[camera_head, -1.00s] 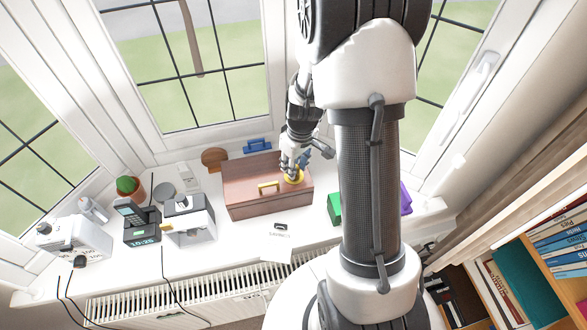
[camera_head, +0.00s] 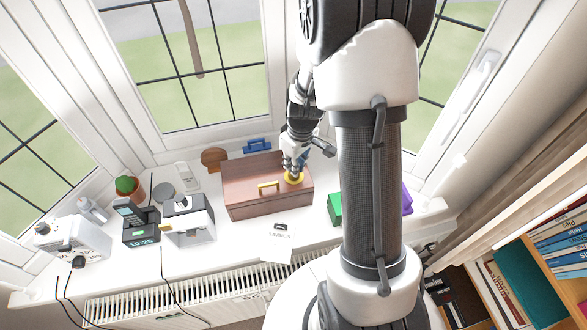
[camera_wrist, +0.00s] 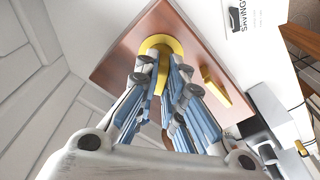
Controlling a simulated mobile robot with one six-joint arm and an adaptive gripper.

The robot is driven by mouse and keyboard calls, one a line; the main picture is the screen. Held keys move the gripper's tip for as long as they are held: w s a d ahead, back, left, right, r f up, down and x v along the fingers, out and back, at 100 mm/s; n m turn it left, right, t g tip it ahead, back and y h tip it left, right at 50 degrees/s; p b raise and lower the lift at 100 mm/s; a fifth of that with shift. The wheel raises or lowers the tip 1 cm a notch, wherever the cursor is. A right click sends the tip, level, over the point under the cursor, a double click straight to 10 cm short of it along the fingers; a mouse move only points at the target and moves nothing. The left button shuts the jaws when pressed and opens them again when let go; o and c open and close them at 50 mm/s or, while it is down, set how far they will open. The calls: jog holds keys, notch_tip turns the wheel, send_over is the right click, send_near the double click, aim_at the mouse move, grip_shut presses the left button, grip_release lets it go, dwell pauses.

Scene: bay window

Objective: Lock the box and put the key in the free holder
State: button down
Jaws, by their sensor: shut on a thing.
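The box (camera_head: 240,185) is reddish-brown wood with a shut lid and stands on the white windowsill. My gripper (camera_head: 292,170) points down at this plate. In the wrist view, my gripper (camera_wrist: 165,85) is shut on a narrow yellow piece (camera_wrist: 165,78), apparently the key, at the plate. The fingers hide most of it, and I cannot tell how deep it sits.
Behind the box are a blue holder-like piece (camera_head: 257,146) and a brown rounded piece (camera_head: 213,158). A green block (camera_head: 334,208) stands to the right, partly behind my arm. A phone (camera_head: 130,212), grey machine (camera_head: 188,220) and cactus (camera_head: 127,186) stand left. A paper labelled savings (camera_head: 279,240) lies in front.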

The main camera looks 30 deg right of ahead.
jog(key=shift+n+y+b, duration=0.3)
jog(key=shift+n+b, duration=2.05)
jog(key=shift+n, duration=0.55)
jog(key=shift+d+n+g+b, duration=0.1)
jog(key=shift+n+g+b, duration=0.4)
jog(key=shift+n+b, duration=1.5)
jog(key=shift+n+p, duration=0.8)
jog(key=shift+r+p, duration=0.4)
jog(key=shift+r, duration=0.3)
jog(key=shift+r+p, duration=1)
jog(key=shift+r, duration=0.45)
